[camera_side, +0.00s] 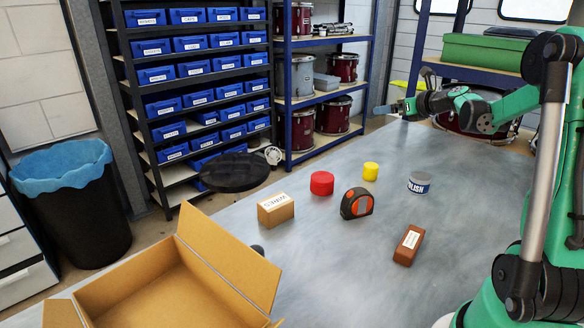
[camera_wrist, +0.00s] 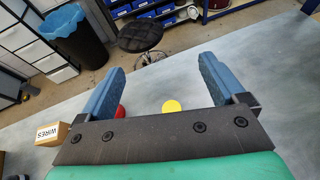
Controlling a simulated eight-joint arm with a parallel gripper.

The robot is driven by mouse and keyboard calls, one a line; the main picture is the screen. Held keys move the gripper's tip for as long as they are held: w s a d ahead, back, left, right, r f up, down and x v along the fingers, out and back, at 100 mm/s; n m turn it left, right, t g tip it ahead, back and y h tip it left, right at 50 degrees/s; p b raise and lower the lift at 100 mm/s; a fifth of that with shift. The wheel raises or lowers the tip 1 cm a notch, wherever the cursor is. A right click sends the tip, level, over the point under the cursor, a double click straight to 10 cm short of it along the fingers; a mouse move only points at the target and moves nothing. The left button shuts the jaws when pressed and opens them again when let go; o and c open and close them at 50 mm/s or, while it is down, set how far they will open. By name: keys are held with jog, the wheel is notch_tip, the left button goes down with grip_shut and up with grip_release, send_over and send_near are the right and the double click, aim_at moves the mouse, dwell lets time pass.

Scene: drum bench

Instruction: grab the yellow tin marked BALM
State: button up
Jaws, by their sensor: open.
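The yellow tin (camera_side: 370,171) stands on the grey bench, right of a red tin (camera_side: 321,183) and behind a tape measure. No lettering shows on its visible sides. In the wrist view the yellow tin (camera_wrist: 172,106) appears between the blue fingers, just beyond the dark palm bar that borders it. The red tin (camera_wrist: 121,111) shows beside the left finger there. My gripper (camera_side: 383,109) is raised at the far side of the bench, apart from the tin. In the wrist view my gripper (camera_wrist: 162,66) has its fingers spread wide with nothing held.
A POLISH tin (camera_side: 419,183), an orange-and-black tape measure (camera_side: 356,204), a brown labelled block (camera_side: 408,245) and a WIRES box (camera_side: 275,209) stand around the tins. An open cardboard box (camera_side: 235,258) occupies the near left. The bench's near right is mostly clear.

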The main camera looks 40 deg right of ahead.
aim_at(367, 167)
jog(key=f, duration=1.6)
jog(key=shift+w+a+f, duration=0.15)
jog(key=shift+a, duration=0.1)
jog(key=shift+w+f, duration=0.2)
jog(key=shift+f, duration=0.05)
jog(key=shift+x, duration=2.55)
grip_shut()
